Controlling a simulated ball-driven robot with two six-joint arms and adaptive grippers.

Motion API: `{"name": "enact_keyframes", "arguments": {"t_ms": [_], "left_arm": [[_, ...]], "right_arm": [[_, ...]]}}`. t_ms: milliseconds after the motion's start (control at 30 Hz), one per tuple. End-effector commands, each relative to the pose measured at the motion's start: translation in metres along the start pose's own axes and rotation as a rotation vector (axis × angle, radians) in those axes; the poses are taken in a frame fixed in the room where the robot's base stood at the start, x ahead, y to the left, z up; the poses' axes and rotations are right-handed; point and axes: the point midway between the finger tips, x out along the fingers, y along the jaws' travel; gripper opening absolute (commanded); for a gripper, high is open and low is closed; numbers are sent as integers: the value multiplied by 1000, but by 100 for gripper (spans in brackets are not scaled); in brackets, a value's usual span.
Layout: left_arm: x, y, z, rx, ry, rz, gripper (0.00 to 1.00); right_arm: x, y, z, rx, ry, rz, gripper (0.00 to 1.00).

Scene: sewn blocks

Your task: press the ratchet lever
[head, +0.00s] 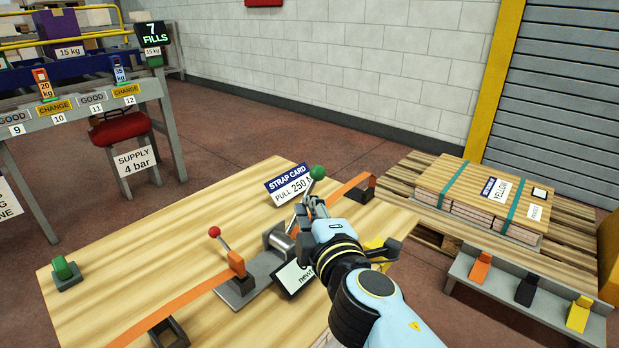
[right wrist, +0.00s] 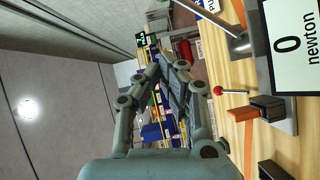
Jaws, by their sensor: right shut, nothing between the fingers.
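A lever with a green ball knob (head: 317,172) stands at the far side of the wooden table, beside the orange strap (head: 345,190). I cannot tell from labels which is the ratchet lever. My right gripper (head: 308,208) is shut and empty, just below the green knob in the head view; contact with the lever cannot be told. Its fingers (right wrist: 174,78) also show in the right wrist view. My left gripper is out of view.
A display (head: 294,278) stands behind my right wrist; in the wrist view it reads 0 newton. A strap card (head: 290,184) stands at the table's far edge. A green block (head: 64,270) sits at the left corner. The table's left part (head: 130,260) is mostly clear.

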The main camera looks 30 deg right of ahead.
Motion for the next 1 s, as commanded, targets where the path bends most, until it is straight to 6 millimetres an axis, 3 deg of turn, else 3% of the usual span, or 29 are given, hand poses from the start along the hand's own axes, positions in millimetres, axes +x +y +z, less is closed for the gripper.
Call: {"name": "enact_keyframes", "arguments": {"t_ms": [200, 333, 800, 1000], "left_arm": [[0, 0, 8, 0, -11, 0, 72], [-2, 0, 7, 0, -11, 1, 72], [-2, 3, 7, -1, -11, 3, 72], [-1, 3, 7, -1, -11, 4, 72]], "right_arm": [[2, 0, 0, -1, -1, 0, 0], [14, 0, 0, -2, 0, 0, 0], [107, -1, 5, -4, -2, -1, 0], [124, -1, 24, -3, -1, -2, 0]]}}
